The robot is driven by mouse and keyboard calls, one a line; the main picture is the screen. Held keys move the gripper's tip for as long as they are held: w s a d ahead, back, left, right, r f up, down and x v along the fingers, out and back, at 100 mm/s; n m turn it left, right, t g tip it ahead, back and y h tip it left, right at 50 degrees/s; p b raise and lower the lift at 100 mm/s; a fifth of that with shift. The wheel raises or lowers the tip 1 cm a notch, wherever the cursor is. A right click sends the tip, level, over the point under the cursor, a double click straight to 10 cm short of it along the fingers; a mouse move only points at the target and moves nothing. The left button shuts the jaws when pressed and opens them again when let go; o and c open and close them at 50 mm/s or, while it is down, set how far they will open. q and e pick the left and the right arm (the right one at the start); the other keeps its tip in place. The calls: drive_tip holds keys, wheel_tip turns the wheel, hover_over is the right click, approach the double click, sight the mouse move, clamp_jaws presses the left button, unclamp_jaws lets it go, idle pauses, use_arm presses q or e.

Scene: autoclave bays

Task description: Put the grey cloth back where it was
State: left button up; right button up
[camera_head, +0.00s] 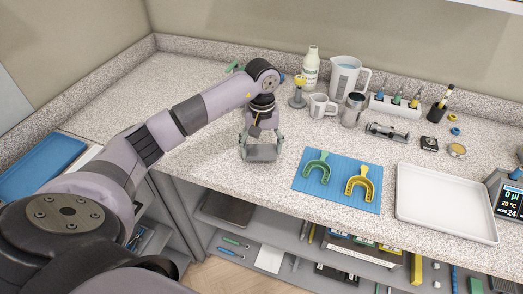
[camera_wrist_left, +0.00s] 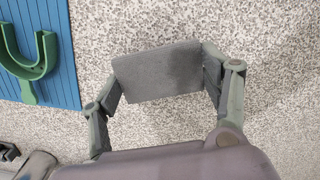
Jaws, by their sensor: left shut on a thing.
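The grey cloth (camera_head: 262,153) is a small flat grey rectangle. In the head view it hangs at my left gripper (camera_head: 261,145), over the speckled counter near its front edge, left of the blue mat. In the left wrist view the grey cloth (camera_wrist_left: 158,71) spans between the two fingers of my left gripper (camera_wrist_left: 160,82), which are shut on its two ends. Whether the cloth touches the counter is hard to tell. My right gripper is not in view.
A blue mat (camera_head: 312,188) with a green and a yellow dental tray lies right of the gripper. A white tray (camera_head: 447,205) is further right. A bottle, jug, mug and steel cup stand behind. The counter (camera_head: 200,158) left of the gripper is clear. Open shelves are below.

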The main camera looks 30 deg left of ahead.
use_arm(q)
wheel_tip(320, 180, down, 2)
drive_tip(key=shift+f, duration=0.1)
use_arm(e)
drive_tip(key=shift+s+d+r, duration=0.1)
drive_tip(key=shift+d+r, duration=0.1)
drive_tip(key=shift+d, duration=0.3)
use_arm(q)
drive_tip(key=shift+f, duration=0.2)
drive_tip(key=o, duration=1)
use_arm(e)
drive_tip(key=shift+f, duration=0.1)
use_arm(q)
drive_tip(key=shift+r, duration=0.1)
